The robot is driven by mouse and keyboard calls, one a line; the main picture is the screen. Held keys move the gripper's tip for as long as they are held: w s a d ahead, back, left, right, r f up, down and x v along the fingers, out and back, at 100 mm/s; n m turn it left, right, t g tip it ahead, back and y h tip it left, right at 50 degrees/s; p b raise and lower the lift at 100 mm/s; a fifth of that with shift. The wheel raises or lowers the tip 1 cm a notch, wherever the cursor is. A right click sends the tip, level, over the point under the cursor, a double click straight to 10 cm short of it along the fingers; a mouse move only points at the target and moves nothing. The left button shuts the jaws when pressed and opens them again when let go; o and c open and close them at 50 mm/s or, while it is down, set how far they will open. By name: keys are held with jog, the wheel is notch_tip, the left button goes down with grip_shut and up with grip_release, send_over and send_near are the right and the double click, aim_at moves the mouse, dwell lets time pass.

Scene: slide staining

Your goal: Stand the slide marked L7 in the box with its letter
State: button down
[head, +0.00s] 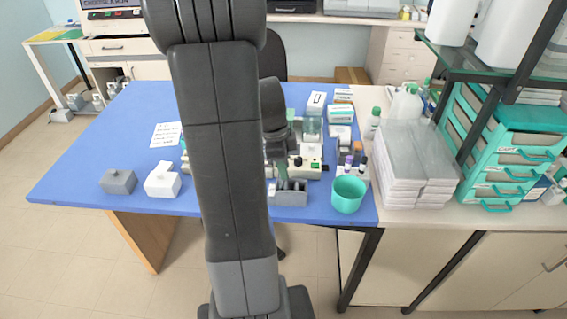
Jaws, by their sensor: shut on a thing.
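My gripper (281,160) shows only partly at the right edge of my own arm, low over the blue table. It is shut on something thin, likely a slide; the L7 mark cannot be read. Just below it is a grey slotted box (290,197) near the table's front edge. Thin upright shapes show in its slots. Whether the held thing touches the box cannot be told. A small pale label shows at the box's left end, its letter too small to read. My arm hides the area to the left.
A teal cup (348,195) stands right of the grey box, with small bottles (357,165) behind it. Grey (118,182) and white (162,181) lidded blocks stand at the left. The far-left blue table (85,150) is clear.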

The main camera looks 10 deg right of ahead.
jog(key=shift+f+b, duration=1.7)
jog(key=shift+f, duration=0.65)
jog(key=shift+s, duration=0.15)
jog(key=shift+s+f, duration=0.1)
jog(key=shift+f, duration=0.1)
jog(key=c, duration=1.2)
grip_release()
jog(key=shift+a, duration=0.1)
jog(key=shift+o, duration=0.9)
notch_tip(320, 180, up, 14)
jog(key=w+a, duration=0.1)
jog(key=a, duration=0.1)
jog(key=shift+r, duration=0.15)
jog(key=shift+a, duration=0.1)
